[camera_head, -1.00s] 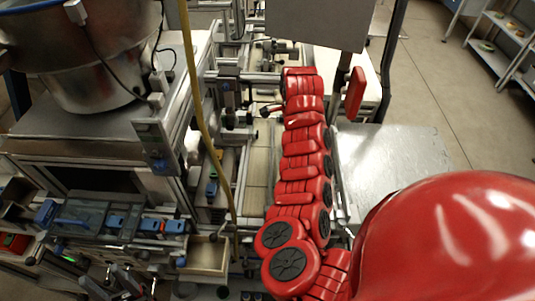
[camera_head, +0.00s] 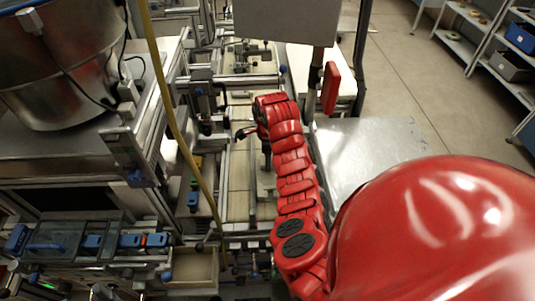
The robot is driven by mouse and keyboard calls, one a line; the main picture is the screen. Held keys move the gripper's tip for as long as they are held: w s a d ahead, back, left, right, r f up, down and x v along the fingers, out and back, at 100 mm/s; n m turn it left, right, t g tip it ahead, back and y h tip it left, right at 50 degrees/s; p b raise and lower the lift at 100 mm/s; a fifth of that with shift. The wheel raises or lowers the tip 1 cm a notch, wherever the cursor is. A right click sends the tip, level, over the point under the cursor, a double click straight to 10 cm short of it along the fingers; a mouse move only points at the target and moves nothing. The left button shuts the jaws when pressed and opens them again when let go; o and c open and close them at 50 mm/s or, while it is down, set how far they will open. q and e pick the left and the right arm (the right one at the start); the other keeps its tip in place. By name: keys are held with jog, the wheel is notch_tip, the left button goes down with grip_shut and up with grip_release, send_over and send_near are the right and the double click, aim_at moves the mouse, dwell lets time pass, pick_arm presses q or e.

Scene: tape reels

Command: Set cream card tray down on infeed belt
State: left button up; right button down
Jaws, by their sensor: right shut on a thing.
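My right gripper (camera_head: 244,132) is at the far end of my red arm, over the pale infeed belt (camera_head: 238,178) in the middle of the view. Only its small dark fingers show, at the left side of the wrist. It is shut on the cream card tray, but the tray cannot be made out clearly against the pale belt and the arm. I cannot tell whether the tray touches the belt. My left gripper is not in view.
A large metal bowl (camera_head: 65,75) stands on a bench at left. A yellow hose (camera_head: 172,110) hangs beside the belt. An open pale box (camera_head: 195,268) is at lower left. A metal table (camera_head: 365,150) is at right.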

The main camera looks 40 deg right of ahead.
dwell(0.3)
jog(key=shift+c, duration=1.3)
grip_release()
jog(key=shift+f, duration=0.15)
notch_tip(320, 180, up, 12)
jog(key=p, duration=0.4)
jog(key=shift+r, duration=0.2)
jog(key=shift+s+f, duration=0.1)
